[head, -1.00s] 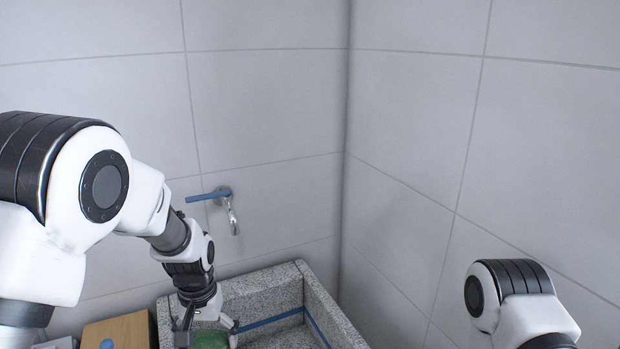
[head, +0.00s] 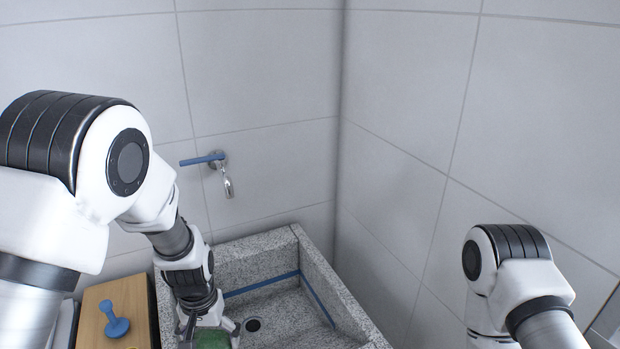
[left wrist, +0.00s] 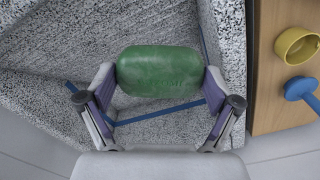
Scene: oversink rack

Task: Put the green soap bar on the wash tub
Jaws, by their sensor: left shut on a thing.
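The green soap bar (left wrist: 160,71) is held between the two fingers of my left gripper (left wrist: 160,88), which is shut on it. In the head view the soap bar (head: 212,339) shows at the bottom edge, under my left gripper (head: 208,330). The wash tub (head: 345,305) is speckled grey stone with a blue line inside and a dark drain. The held soap is over the left part of the tub; its height above the stone is hard to tell. My right gripper is out of the picture.
A wooden board (head: 93,318) left of the tub carries a blue knobbed thing (head: 115,320) and a yellow cup-like thing (left wrist: 297,46). A tap with a blue lever (head: 205,159) is on the back wall. The tub's right part looks clear.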

